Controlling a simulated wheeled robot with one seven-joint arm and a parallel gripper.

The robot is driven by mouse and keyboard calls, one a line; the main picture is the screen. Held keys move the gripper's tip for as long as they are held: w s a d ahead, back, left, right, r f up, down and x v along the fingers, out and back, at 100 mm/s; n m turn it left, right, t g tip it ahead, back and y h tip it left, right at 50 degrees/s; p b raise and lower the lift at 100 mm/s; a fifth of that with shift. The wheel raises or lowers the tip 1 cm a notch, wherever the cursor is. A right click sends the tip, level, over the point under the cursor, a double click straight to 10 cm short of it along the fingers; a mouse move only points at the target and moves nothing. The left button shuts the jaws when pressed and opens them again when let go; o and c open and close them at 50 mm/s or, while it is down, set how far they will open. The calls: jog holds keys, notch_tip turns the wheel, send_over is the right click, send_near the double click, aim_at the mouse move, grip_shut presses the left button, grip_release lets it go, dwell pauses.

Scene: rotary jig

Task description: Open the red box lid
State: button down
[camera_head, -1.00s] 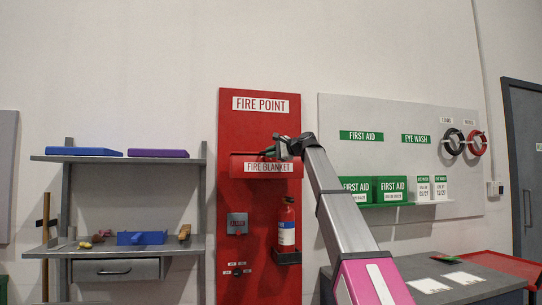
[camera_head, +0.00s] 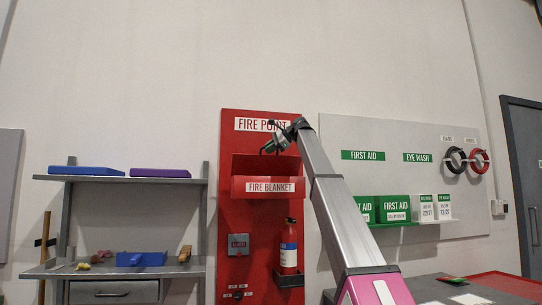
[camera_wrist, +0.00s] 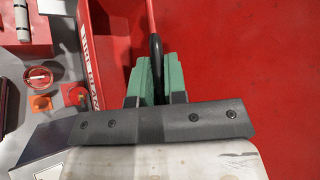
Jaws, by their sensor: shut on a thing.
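The red box (camera_head: 238,187) with a white FIRE BLANKET label hangs on the red fire point board. Its lid (camera_head: 240,163) stands raised above the front, and its dark red inner side shows. My gripper (camera_head: 268,148) is at the top edge of the raised lid. In the wrist view my gripper (camera_wrist: 156,76) has its green fingers shut on a black handle (camera_wrist: 156,45) beside the red lid edge (camera_wrist: 150,15). The box front with its label (camera_wrist: 92,50) is left of the fingers.
A fire extinguisher (camera_head: 288,250) and a grey alarm box (camera_head: 238,244) are below the box. A shelf unit (camera_head: 64,220) stands left. A grey panel (camera_head: 340,135) with green first aid boxes (camera_head: 394,208) is right, partly behind my arm.

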jog(key=w+a+r+g, duration=0.1)
jog(key=w+a+r, duration=0.1)
jog(key=w, duration=0.6)
jog(key=shift+w+a+r+m, duration=0.25)
jog(key=shift+w+r+m, duration=0.1)
jog(key=shift+r, duration=0.3)
jog(key=c, duration=1.2)
grip_release()
jog(key=shift+o, duration=0.2)
jog(key=shift+d, duration=0.1)
